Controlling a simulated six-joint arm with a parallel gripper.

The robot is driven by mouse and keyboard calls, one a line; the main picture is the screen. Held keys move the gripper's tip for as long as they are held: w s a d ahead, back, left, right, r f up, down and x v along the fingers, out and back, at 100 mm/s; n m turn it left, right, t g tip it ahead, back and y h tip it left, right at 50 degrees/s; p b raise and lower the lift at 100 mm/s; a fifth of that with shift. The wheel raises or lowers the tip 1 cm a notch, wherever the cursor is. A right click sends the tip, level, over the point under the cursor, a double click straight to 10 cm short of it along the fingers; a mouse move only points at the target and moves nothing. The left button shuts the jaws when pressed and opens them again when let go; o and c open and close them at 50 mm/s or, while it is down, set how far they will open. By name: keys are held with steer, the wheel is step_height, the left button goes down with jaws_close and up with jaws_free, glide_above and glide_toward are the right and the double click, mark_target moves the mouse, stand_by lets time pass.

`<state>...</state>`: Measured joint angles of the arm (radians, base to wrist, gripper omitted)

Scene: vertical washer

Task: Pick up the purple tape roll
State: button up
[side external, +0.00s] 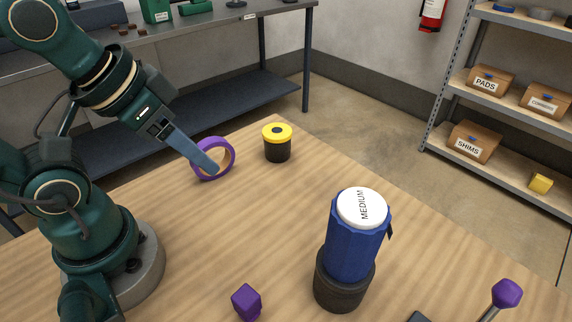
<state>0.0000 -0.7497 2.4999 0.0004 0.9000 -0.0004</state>
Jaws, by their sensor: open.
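The purple tape roll (230,147) stands upright on its edge on the wooden table, near its far left edge. Its inner side looks orange-tan. My gripper (210,167) is at the roll, and its jaws are open. A blue-grey finger slants down from the upper left and crosses in front of the roll's opening, hiding part of the ring. The other finger is not clearly seen. I cannot tell whether the finger touches the roll.
A black jar with a yellow lid (277,143) stands just right of the roll. A blue cylinder marked MEDIUM (352,245) sits on a dark base at front. A purple block (246,301) and purple-knobbed lever (507,293) are nearer. The table's middle is clear.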

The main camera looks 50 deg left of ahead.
mark_target(218, 145)
steer(key=w+a+f+m+y, duration=0.1)
steer(key=w+a+f+y, duration=0.1)
steer(key=a+f+y, duration=0.1)
steer(key=w+a+f+m+g+y, duration=0.1)
steer(key=w+a+f+m+y, duration=0.1)
steer(key=w+a+f+y, duration=0.1)
steer(key=w+a+f+m+g+y, duration=0.1)
steer(key=w+a+f+y, duration=0.2)
steer(key=a+y, duration=0.2)
steer(key=shift+f, duration=0.15)
steer(key=shift+w+a+f+m, duration=0.2)
steer(key=shift+a+f+m, duration=0.1)
steer(key=shift+m, duration=0.2)
steer(key=shift+a+f+m+y, duration=0.1)
steer(key=shift+a+m+y, duration=0.05)
steer(key=shift+m+y, duration=0.55)
steer(key=shift+w+f+m+t+y, duration=0.15)
steer(key=shift+m+t+y, duration=0.2)
steer(key=shift+m, duration=0.25)
steer(key=shift+w+f+m+t+y, duration=0.1)
steer(key=shift+m+t+y, duration=0.2)
steer(key=shift+m, duration=0.3)
steer(key=shift+w+m+t, duration=0.2)
steer(key=shift+m+t, duration=0.45)
steer(key=shift+m, duration=0.45)
steer(key=shift+y, duration=0.25)
steer(key=shift+x, duration=2.55)
